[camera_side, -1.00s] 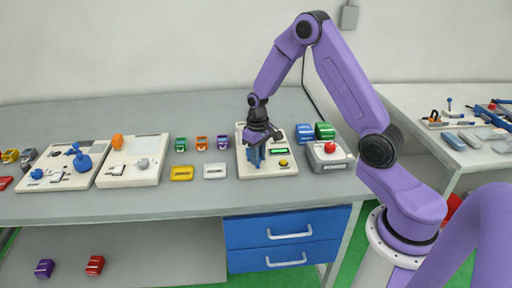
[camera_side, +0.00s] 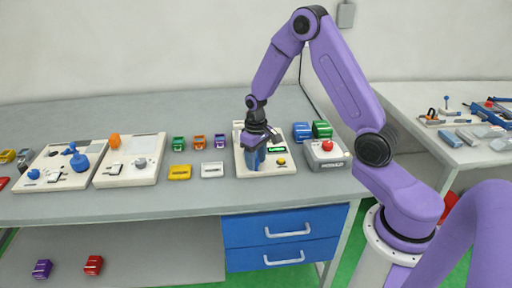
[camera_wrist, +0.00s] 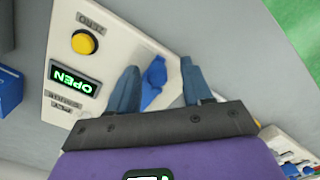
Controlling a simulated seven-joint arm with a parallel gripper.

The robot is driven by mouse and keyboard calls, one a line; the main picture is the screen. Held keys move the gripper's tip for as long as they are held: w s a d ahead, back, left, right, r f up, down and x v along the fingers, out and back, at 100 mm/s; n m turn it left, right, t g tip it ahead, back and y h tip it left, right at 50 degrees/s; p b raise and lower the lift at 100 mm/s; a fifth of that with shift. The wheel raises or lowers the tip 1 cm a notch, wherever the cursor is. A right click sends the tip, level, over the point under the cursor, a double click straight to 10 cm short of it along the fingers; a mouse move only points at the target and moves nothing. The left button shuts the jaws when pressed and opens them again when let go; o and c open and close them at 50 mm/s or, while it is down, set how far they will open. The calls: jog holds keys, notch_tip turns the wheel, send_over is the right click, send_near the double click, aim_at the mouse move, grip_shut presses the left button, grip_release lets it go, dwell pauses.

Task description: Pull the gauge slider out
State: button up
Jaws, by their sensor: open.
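The gauge panel (camera_side: 285,174) is a cream board on the bench, under my gripper (camera_side: 256,160). In the wrist view its blue slider (camera_wrist: 153,84) stands between the two fingers of my gripper (camera_wrist: 159,68). The panel's display (camera_wrist: 74,79) reads OPEN in green, upside down in this view. A yellow button (camera_wrist: 85,42) marked ZERO sits beside it. In the side view the fingers hide the slider.
A grey box with a red button (camera_side: 327,146) stands just right of the panel. Green and blue blocks (camera_side: 302,132) sit behind it. Yellow and white blocks (camera_side: 212,170) lie to the left, and another panel (camera_side: 128,180) is farther left. The bench front is clear.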

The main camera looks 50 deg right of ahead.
notch_tip(320, 180, up, 17)
dwell(0.5)
jog(key=shift+r, duration=0.1)
jog(key=s+a+n, duration=0.6)
jog(key=s+a, duration=0.6)
jog(key=s+f+n, duration=0.1)
jog(key=s+n, duration=0.5)
jog(key=s, duration=1.1)
jog(key=shift+s+a+f+n, duration=0.2)
jog(key=shift+a+f+n, duration=0.1)
jog(key=shift+a, duration=0.15)
